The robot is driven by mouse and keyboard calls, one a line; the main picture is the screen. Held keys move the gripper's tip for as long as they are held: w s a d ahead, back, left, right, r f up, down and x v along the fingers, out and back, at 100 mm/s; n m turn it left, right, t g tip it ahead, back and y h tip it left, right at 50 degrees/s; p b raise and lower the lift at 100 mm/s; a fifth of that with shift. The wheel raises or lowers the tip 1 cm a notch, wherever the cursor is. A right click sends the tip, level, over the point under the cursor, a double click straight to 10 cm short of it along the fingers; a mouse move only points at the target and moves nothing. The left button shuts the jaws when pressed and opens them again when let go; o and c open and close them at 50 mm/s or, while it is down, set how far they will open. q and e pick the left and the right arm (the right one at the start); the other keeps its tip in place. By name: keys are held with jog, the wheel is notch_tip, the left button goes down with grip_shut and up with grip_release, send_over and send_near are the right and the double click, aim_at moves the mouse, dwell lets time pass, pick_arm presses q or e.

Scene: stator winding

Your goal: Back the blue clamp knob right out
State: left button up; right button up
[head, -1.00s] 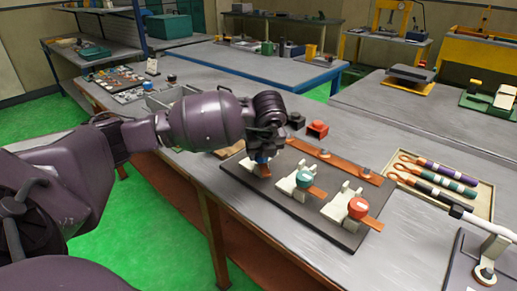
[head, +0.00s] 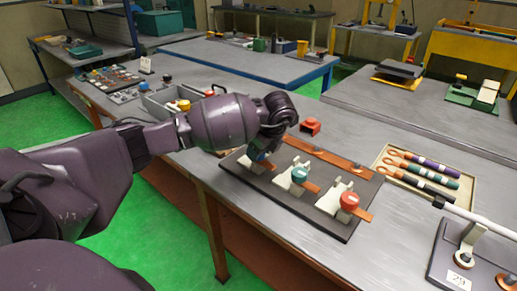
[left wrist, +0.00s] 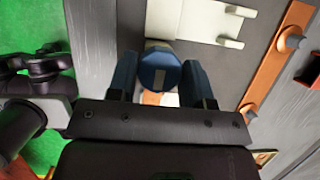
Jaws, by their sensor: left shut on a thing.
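The blue clamp knob (left wrist: 160,68) sits between the two blue fingers of my left gripper (left wrist: 160,80) in the left wrist view. The fingers are shut on its sides. A pale clamp body (left wrist: 183,18) shows beyond it. In the head view my left gripper (head: 258,158) is over the left end of the dark board (head: 322,225) and largely hides the blue clamp. Two more clamps stand on this board, one with a teal knob (head: 299,175) and one with a red knob (head: 349,200). My right gripper is not in view.
A copper-coloured strip (head: 325,157) lies along the board's back edge, with a red block (head: 310,127) behind it. A tray (head: 381,160) of banded rods lies to the right. A stand with a white rod (head: 478,217) is at front right. Bare bench lies between them.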

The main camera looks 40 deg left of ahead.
aim_at(269, 165)
pick_arm(q)
jog(key=shift+s+f, duration=0.2)
jog(key=shift+f, duration=0.3)
jog(key=o, duration=0.9)
jog(key=shift+w+r, duration=0.1)
jog(key=shift+w, duration=0.05)
jog(key=shift+r, duration=0.1)
jog(key=shift+r, duration=0.2)
jog(key=shift+d+r, duration=0.1)
jog(key=shift+r, duration=0.15)
jog(key=p+v, duration=0.1)
jog(key=v, duration=0.9)
jog(key=shift+p, duration=0.35)
